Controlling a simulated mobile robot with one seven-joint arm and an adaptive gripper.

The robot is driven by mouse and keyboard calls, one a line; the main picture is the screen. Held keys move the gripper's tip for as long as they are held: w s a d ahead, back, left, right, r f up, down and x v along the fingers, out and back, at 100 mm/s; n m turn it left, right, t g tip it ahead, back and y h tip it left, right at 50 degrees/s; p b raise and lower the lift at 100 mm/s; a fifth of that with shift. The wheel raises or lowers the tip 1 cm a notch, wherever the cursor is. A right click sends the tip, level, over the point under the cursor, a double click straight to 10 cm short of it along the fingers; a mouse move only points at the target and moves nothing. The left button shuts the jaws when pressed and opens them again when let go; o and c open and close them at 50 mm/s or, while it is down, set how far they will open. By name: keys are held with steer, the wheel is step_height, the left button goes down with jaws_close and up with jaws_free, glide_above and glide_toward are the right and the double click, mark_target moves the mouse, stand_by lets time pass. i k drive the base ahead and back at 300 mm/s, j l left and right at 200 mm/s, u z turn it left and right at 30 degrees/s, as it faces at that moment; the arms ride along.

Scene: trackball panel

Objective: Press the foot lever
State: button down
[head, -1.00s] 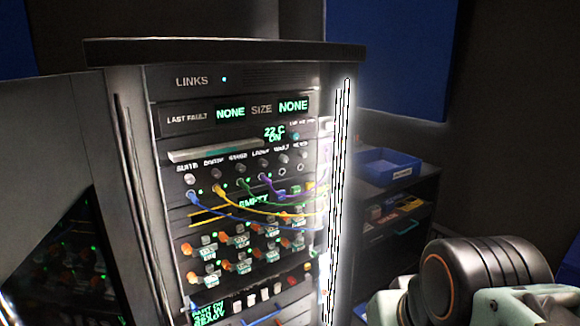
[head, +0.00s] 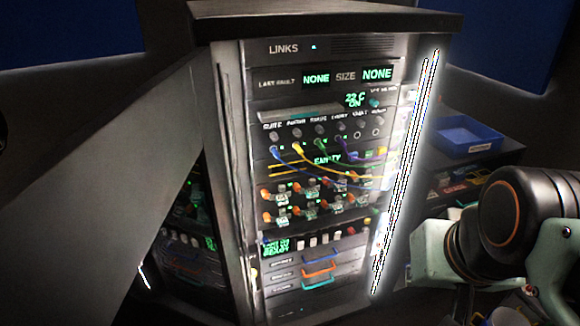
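No foot lever can be made out in the head view. A tall dark rack cabinet (head: 232,150) stands in the middle, with a panel marked LINKS, small green displays, patch cables, rows of orange-tipped switches and three drawers with blue, orange and teal handles near the bottom. The cabinet's foot and the floor before it are cut off or dark. Part of my arm shows at the lower right, in front of the shelf. My gripper's fingers are not in view.
A blue bin (head: 465,137) sits on a dark shelf unit right of the cabinet, with small items on the shelf below. Blue boards (head: 505,40) hang on the dark wall behind.

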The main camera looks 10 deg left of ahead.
mark_target(254, 283)
steer(key=k+u, duration=0.1)
steer(key=u, duration=0.35)
steer(key=k+j+u, duration=0.1)
steer(key=u, duration=0.4)
steer(key=i+l+u, duration=0.1)
steer(key=i+l+z, duration=0.1)
steer(key=z, duration=1.15)
steer(key=k+u, duration=0.1)
steer(key=u, duration=0.65)
steer(key=k+j+u, duration=0.1)
steer(key=u, duration=0.3)
steer(key=i+l, duration=0.15)
steer(key=l, duration=0.15)
steer(key=i+l+u, duration=0.1)
steer(key=l, duration=0.2)
steer(key=i+l, duration=0.15)
steer(key=l, duration=0.15)
